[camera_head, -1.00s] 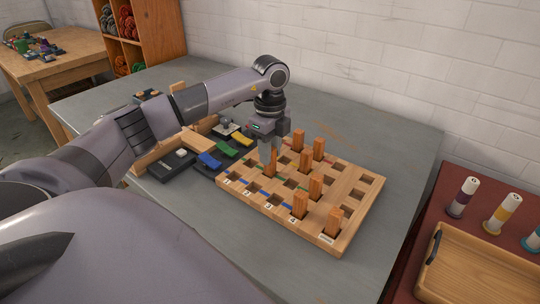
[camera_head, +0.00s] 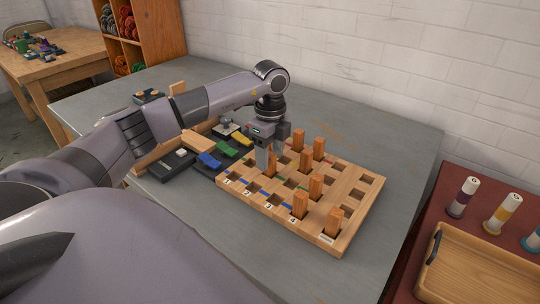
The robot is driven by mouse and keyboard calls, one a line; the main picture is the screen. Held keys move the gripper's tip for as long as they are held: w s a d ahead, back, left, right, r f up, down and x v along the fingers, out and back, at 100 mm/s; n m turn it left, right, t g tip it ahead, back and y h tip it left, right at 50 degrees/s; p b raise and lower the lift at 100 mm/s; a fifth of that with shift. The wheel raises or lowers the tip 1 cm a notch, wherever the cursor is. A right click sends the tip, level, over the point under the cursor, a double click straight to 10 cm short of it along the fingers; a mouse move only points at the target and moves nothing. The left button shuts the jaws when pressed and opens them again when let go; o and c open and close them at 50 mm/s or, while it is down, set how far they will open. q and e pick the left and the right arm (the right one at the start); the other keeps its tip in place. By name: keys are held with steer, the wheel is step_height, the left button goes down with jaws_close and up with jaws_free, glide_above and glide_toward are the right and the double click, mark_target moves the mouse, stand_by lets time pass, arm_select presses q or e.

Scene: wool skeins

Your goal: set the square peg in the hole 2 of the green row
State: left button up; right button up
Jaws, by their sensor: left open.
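The pegboard (camera_head: 347,242) is a pale wooden block with rows of square holes and numbers 1 to 4 along its front edge. An orange square peg (camera_head: 272,168) stands upright, seemingly in hole 2 of the green row. My left gripper (camera_head: 268,162) is open over this peg, its fingers at the peg's sides and partly hiding it. Whether a finger touches the peg, and how deep it sits, I cannot tell. My right gripper is not in view.
Dark trays with blue, green and yellow pieces (camera_head: 226,149) lie left of the board. A red side table holds a wooden tray (camera_head: 480,268) and several thread spools (camera_head: 462,197). The grey table (camera_head: 395,145) is clear behind and right of the board.

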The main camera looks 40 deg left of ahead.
arm_select(q)
step_height(320, 180, up, 12)
steer(key=shift+f, duration=0.25)
stand_by(0.6)
